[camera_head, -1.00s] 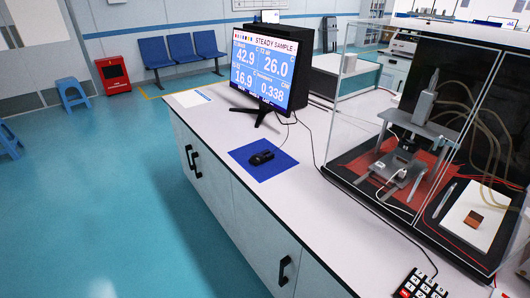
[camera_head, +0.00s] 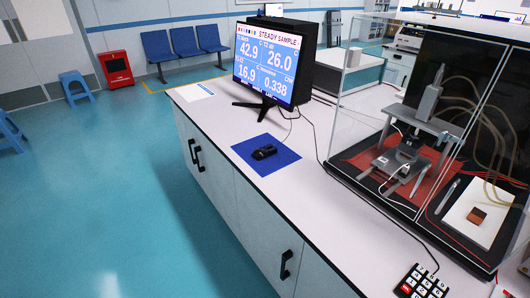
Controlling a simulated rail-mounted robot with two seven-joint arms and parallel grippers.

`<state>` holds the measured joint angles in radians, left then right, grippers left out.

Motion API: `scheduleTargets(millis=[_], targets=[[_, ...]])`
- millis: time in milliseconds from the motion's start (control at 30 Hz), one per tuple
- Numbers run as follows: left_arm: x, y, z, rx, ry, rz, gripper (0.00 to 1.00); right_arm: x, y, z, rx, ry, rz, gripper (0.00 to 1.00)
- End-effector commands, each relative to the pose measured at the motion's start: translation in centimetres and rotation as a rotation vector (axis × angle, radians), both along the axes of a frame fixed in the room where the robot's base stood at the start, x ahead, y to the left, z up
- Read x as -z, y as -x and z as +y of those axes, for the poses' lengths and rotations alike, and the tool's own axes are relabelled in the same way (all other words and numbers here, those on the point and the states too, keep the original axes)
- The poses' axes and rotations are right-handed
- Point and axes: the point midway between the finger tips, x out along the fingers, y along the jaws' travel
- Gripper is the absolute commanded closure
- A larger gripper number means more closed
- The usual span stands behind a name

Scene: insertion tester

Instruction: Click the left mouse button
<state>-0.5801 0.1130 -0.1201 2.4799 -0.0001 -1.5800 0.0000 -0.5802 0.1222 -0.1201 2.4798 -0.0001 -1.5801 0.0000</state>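A black computer mouse (camera_head: 264,152) lies on a blue square mouse pad (camera_head: 272,164) on the white bench top, in front of the monitor. Its cable runs back toward the monitor. The monitor (camera_head: 266,62) is on and shows "STEADY SAMPLE" with the values 42.9, 26.0, 16.9 and 0.338. Neither of my grippers shows in the head view.
A clear enclosure with a black frame holds a test rig (camera_head: 408,150) on a red mat at the right of the bench (camera_head: 320,215). A black keypad (camera_head: 422,284) lies at the front right.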

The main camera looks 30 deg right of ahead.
Motion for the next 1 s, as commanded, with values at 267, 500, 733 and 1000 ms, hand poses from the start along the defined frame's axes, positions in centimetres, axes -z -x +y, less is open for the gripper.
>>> scheduleTargets(millis=[267, 500, 733, 1000], targets=[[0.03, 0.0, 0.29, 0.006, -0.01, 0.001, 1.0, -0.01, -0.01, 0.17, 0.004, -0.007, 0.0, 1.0], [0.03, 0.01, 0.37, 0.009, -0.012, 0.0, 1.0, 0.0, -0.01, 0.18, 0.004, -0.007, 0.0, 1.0], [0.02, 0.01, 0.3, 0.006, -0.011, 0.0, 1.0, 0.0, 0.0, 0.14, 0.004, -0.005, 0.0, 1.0], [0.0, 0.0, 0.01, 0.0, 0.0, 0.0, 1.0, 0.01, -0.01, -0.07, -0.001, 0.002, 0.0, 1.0]])
